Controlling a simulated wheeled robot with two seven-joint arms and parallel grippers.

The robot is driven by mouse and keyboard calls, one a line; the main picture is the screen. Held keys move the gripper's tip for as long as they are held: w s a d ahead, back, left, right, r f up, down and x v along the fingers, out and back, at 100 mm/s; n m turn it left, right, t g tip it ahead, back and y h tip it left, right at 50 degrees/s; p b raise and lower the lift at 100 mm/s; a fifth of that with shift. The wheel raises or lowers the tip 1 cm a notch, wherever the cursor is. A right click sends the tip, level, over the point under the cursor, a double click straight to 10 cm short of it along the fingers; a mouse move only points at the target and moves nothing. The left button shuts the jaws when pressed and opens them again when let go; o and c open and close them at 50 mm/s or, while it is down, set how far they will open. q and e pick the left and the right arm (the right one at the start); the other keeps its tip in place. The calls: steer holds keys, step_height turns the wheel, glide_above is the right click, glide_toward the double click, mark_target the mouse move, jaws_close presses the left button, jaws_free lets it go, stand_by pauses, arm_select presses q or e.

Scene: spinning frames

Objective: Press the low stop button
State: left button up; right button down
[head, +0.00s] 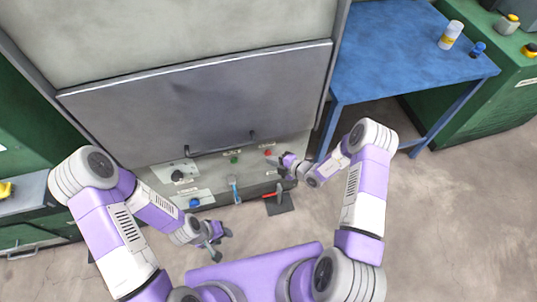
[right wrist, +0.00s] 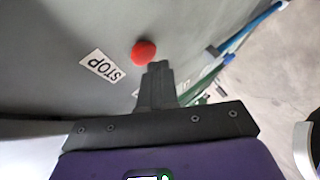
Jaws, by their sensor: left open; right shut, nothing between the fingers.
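The red stop button (head: 268,153) is on the lower panel of the machine, at the right part of the row of controls. In the right wrist view the red button (right wrist: 144,51) shows clearly, with a white STOP label (right wrist: 101,65) beside it. My right gripper (head: 283,161) is shut and empty, close to the button. In the right wrist view its fingertips (right wrist: 158,66) appear just below the button; I cannot tell whether they touch it. My left gripper (head: 218,240) is open and empty, low over the floor in front of the panel's left part.
A green button (head: 234,160), a black knob (head: 177,176), a blue knob (head: 194,202) and a blue-handled lever (head: 235,190) are on the panel. A red-handled pedal (head: 279,198) sits below. A blue table (head: 400,55) stands at right. The floor at right is clear.

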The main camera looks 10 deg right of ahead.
steer(key=shift+w, duration=0.55)
stand_by(0.6)
steer(key=shift+s+p, duration=0.3)
steer(key=shift+s, duration=0.7)
steer(key=shift+s+d+p, duration=0.1)
steer(key=shift+s+p, duration=1)
steer(key=shift+s, duration=1.4)
